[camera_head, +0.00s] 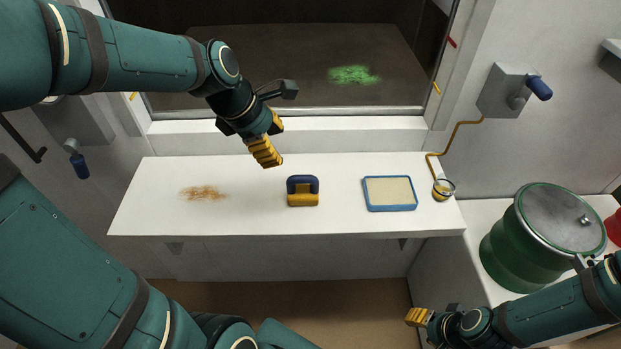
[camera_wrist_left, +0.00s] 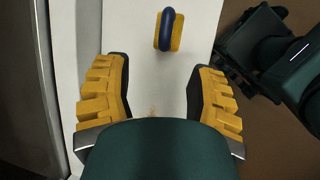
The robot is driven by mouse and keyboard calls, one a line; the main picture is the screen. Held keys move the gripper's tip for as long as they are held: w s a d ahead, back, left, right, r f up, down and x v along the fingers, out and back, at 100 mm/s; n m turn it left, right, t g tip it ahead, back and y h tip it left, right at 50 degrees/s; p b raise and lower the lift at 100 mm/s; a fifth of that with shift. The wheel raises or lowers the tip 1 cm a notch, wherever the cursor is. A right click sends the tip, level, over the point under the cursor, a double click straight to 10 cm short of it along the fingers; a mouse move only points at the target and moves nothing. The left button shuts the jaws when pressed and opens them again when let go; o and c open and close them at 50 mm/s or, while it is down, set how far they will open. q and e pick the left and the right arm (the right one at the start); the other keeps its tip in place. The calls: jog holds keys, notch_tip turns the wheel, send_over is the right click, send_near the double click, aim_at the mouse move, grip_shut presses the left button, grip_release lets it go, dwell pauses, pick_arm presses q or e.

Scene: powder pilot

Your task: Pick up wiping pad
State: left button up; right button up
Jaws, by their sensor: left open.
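The wiping pad (camera_head: 303,198) is a yellow block with a dark blue handle on top. It rests on the white shelf (camera_head: 250,222), near its middle. It also shows in the left wrist view (camera_wrist_left: 176,45), near the top and beyond the fingertips. My left gripper (camera_head: 268,146) is above the back of the shelf, up and to the left of the pad in the head view. In the left wrist view its yellow fingers (camera_wrist_left: 157,85) are wide apart with nothing between them. My right gripper (camera_head: 420,317) is at the lower right, away from the pad; its finger opening is unclear.
A brown powder stain (camera_head: 203,193) lies left of the pad. A green lidded drum (camera_head: 520,245) is at the right. A window with green powder (camera_head: 353,75) behind it is at the back.

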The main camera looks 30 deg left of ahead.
aim_at(299, 178)
pick_arm(q)
jog(key=b+x, duration=0.2)
jog(key=x, duration=0.6)
jog(key=shift+d+f, duration=0.1)
jog(key=shift+f, duration=0.1)
jog(key=x, duration=0.1)
jog(key=b+x, duration=0.1)
jog(key=x, duration=0.2)
jog(key=shift+s+d+f+b, duration=0.3)
jog(key=shift+f+b, duration=0.05)
jog(key=shift+f, duration=0.05)
jog(key=shift+w+f, duration=0.15)
jog(key=shift+f, duration=0.1)
grip_shut()
